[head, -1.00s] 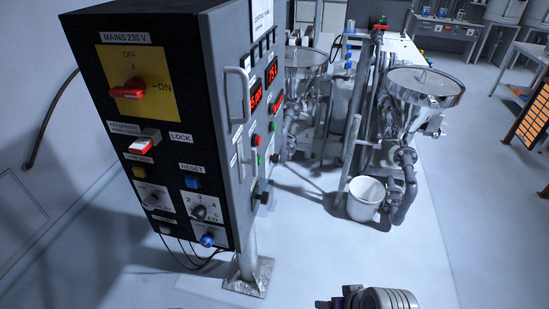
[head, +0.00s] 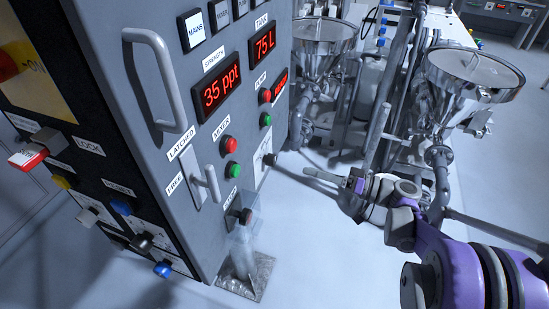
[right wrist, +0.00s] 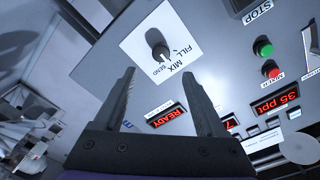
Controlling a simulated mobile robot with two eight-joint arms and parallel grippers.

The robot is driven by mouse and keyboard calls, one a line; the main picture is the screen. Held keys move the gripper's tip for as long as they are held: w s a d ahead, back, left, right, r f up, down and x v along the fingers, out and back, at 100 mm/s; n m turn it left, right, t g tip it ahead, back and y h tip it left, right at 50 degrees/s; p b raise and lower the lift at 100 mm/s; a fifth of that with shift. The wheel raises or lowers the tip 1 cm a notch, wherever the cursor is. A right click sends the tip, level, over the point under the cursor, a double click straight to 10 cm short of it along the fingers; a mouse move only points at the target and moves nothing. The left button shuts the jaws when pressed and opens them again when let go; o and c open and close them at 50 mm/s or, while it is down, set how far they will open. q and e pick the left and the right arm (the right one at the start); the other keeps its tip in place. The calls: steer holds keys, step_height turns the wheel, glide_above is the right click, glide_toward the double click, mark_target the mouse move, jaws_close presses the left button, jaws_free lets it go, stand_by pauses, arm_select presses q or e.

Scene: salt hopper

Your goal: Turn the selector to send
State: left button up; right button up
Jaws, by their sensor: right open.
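The selector is a dark round knob (right wrist: 158,48) on a white plate (right wrist: 148,32) marked FILL, MIX and SEND in the right wrist view. I cannot tell for certain which mark it points at. In the head view the knob (head: 270,159) shows small near the panel's right edge. My right gripper (right wrist: 158,74) is open, its two dark fingers apart and empty, pointing toward the knob without touching it. In the head view the right gripper (head: 322,177) is to the right of the knob, with a gap between. My left gripper is not in view.
The grey control cabinet (head: 150,85) carries a handle (head: 160,80), red and green buttons, a latch lever (head: 212,183) and a clear-covered stop switch (head: 243,222). A READY display (right wrist: 166,117) is near the fingers. Steel hoppers (head: 470,75) and pipework stand behind my right arm.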

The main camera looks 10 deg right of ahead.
mark_target(271, 160)
steer(key=x, duration=1)
steer(key=shift+a, duration=0.25)
jaws_close()
